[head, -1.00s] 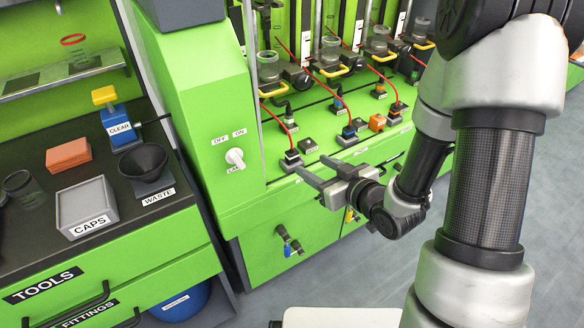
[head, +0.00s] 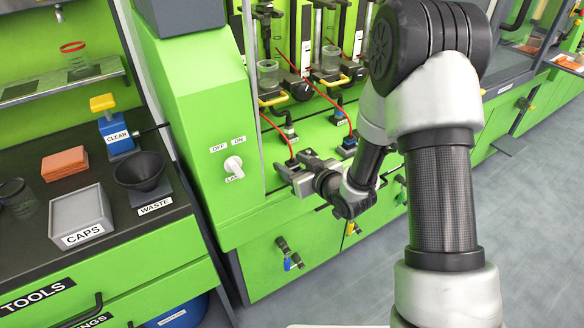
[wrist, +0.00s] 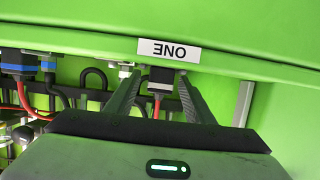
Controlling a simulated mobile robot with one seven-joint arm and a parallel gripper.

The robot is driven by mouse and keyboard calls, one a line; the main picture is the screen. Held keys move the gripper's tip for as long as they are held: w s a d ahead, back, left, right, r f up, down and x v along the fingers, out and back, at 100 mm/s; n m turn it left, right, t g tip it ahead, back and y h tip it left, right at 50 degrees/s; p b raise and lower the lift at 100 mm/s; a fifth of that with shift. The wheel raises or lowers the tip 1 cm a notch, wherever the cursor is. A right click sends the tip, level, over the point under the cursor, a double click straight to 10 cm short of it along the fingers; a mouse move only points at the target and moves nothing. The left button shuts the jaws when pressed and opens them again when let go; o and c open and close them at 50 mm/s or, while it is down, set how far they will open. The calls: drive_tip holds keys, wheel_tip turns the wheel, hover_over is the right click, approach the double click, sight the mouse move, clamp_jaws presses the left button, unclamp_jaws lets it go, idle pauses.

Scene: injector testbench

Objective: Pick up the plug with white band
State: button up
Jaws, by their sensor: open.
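In the wrist view, a dark plug with a pale band (wrist: 161,88) and a red cable stands under the upside-down label "ONE" (wrist: 169,50). My gripper (wrist: 160,80) is open, with one finger on each side of this plug. Whether the fingers touch it cannot be told. In the head view, my gripper (head: 293,170) is at the left end of the green bench's ledge, where a red cable (head: 277,130) comes down; the plug there is mostly hidden by the gripper.
Other plugs (head: 348,143) stand farther right along the bench. The OFF/ON knob (head: 233,164) is left of my gripper. The CAPS box (head: 80,214) and WASTE funnel (head: 141,171) are on the left counter.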

sight(292, 162)
drive_tip(key=c, duration=1.1)
wheel_tip(292, 162, up, 10)
drive_tip(key=shift+p, duration=1.2)
